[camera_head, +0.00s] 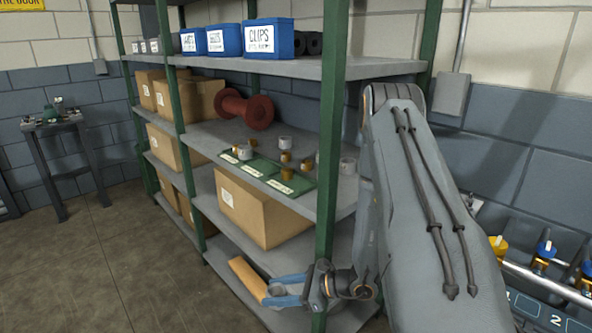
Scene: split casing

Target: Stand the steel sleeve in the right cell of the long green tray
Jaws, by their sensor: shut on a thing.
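The long green tray (292,186) lies on the middle shelf. Its cells carry white labels along the front edge, and small grey and brass-coloured pieces stand in and around it. A grey ring-like piece (245,152) is at its left part and a brass-coloured piece (273,177) at its right part. I cannot tell which grey piece, if any, is the steel sleeve. My gripper (268,290) is low, in front of the bottom shelf and well below the tray. Its blue fingers are shut on a tan block (246,277), with the grip itself partly unclear.
A green shelf post (331,130) stands between my arm and the tray. A dark red spool (245,106) lies behind the tray. Cardboard boxes (262,215) fill the shelf below, and blue bins (269,38) stand on top.

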